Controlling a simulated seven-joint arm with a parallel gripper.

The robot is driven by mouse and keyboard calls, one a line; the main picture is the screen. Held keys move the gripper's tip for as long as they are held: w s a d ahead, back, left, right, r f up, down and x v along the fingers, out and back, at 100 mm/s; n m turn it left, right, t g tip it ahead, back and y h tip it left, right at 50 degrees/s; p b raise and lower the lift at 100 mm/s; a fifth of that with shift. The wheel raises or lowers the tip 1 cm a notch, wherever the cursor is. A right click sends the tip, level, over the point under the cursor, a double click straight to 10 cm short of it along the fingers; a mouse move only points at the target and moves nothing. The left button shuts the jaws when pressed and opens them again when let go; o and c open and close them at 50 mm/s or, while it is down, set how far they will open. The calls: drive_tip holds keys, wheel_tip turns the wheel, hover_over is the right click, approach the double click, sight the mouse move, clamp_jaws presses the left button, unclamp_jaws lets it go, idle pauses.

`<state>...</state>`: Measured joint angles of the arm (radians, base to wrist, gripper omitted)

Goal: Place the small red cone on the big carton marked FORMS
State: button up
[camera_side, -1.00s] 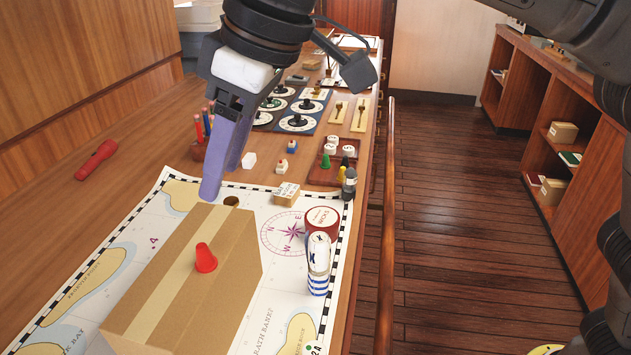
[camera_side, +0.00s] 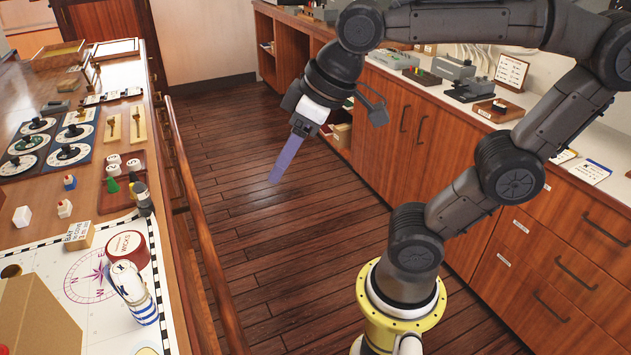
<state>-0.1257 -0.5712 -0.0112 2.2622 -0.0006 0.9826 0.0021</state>
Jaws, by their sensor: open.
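A plain brown carton (camera_side: 42,318) is cut off by the lower left corner of the view; no FORMS mark shows on its visible faces. A sliver of red (camera_side: 4,349) at the very corner, over the carton's top, looks like the edge of the small red cone; the rest is out of frame. My gripper (camera_side: 274,180) is open and empty, its purple fingers pointing down over the wooden floor, well right of the carton and clear of the chart table. The fingers overlap from this angle, so the gap is hidden.
A wooden rail (camera_side: 196,220) runs along the table edge. Cabinets (camera_side: 550,250) line the right.

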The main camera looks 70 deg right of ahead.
drive_tip(key=s+d+f+m, duration=0.1)
drive_tip(key=s+d+f, duration=0.1)
drive_tip(key=s+f, duration=0.3)
drive_tip(key=shift+d+f+h, duration=0.25)
drive_tip(key=shift+d+h, duration=0.05)
drive_tip(key=shift+d, duration=0.05)
drive_tip(key=shift+o, duration=0.2)
